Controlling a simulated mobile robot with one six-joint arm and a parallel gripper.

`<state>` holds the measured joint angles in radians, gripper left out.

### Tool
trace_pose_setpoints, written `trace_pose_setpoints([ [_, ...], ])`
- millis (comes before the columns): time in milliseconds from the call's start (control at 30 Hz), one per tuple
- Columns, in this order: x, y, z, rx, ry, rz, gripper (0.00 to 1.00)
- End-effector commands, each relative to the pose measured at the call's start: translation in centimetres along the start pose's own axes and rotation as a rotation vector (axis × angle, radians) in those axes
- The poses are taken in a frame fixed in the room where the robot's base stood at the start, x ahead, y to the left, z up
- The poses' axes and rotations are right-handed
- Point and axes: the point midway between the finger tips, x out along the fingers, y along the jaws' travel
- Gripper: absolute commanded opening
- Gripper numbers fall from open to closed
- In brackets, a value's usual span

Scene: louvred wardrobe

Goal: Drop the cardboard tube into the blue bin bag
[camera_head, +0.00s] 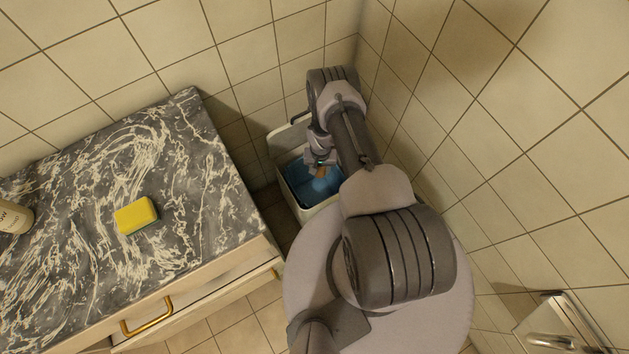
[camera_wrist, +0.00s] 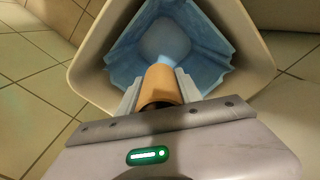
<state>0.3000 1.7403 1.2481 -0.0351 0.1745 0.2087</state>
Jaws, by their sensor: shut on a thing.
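The cardboard tube (camera_wrist: 160,84) is a short brown cylinder, held between the two fingers of my gripper (camera_wrist: 158,90) in the wrist view. Its far end points into the opening of the blue bin bag (camera_wrist: 205,45), which lines a white bin. In the head view my gripper (camera_head: 321,163) is over the bin's opening, with a small brown part of the tube (camera_head: 321,172) showing. The blue bag (camera_head: 302,183) shows below and around it. Whether the tube touches the bag I cannot tell.
The white bin (camera_head: 298,211) stands on the floor between the counter and the tiled wall, its lid (camera_head: 287,138) raised at the back. A marble-topped counter (camera_head: 90,180) on the left carries a yellow sponge (camera_head: 136,215) and a bottle (camera_head: 14,218). Tiled wall is close on the right.

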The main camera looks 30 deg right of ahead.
Motion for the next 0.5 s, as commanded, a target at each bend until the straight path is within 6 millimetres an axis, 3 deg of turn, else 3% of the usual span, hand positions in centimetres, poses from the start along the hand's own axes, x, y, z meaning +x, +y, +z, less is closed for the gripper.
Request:
trace_pose_setpoints([
  [33,1.4,0.0,0.0,0.000,0.000,0.000,0.00],
  [100,2.2,0.0,0.0,0.000,0.000,0.000,0.00],
  [367,2.3,0.0,0.0,0.000,0.000,0.000,0.00],
  [400,2.3,0.0,0.0,0.000,0.000,0.000,0.46],
  [500,2.3,0.0,0.0,0.000,0.000,0.000,0.65],
])
